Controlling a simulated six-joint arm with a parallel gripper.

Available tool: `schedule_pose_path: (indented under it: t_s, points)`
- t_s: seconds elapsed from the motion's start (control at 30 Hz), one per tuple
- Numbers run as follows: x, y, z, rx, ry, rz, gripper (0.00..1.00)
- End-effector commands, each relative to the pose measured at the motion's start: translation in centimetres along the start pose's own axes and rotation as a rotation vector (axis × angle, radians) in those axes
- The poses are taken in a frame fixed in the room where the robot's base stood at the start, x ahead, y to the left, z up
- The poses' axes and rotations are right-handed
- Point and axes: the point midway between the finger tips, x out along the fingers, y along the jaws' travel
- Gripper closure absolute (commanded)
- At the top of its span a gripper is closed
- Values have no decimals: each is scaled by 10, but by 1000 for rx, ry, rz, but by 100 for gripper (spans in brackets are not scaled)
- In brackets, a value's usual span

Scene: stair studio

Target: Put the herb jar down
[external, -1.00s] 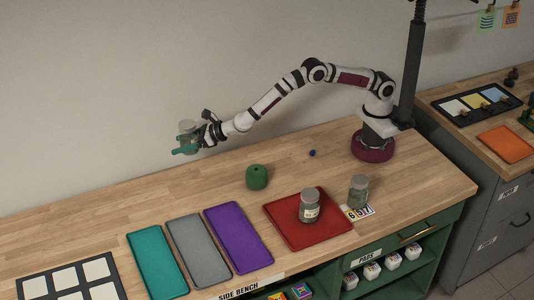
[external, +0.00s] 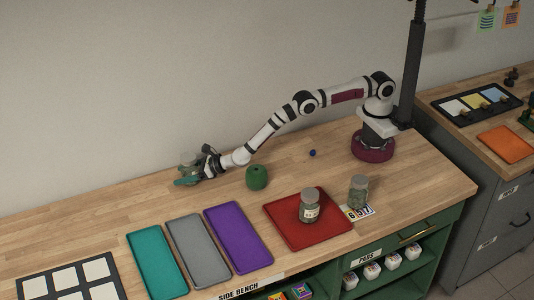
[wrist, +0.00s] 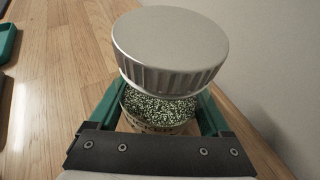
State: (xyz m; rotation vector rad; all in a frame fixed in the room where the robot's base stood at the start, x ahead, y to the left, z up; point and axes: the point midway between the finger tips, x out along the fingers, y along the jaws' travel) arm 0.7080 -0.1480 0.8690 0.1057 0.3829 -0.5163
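The herb jar (wrist: 160,108) has a ribbed grey lid and clear sides with green flecked herbs inside. In the wrist view it stands between the teal fingers of my gripper (wrist: 160,120), which is shut on it. In the external view my gripper (external: 187,179) is low over the far left part of the bench, with the jar (external: 188,160) upright in it. The jar's base is hidden, so I cannot tell whether it touches the wood.
A green round object (external: 257,178) stands right of my gripper. Teal (external: 158,263), grey (external: 198,250) and purple (external: 238,238) trays lie in front. Similar jars stand on the red tray (external: 285,222) and near a number card (external: 361,212). The wall is close behind.

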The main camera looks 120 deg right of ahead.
Motion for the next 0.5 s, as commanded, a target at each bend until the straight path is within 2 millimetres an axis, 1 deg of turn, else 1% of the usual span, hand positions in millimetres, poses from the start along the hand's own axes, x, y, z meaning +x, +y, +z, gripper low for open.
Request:
schedule_pose_path:
  t_s: [0.03, 0.1, 0.37, 0.5]
  points:
    - [0, 0, 0, 0, 1, 0, 10]
    - [0, 0, 0, 0, 1, 0, 0]
    - [-1, 0, 3, 0, 0, 0, 0]
    - [-13, 0, 3, -2, 3, -2, 0]
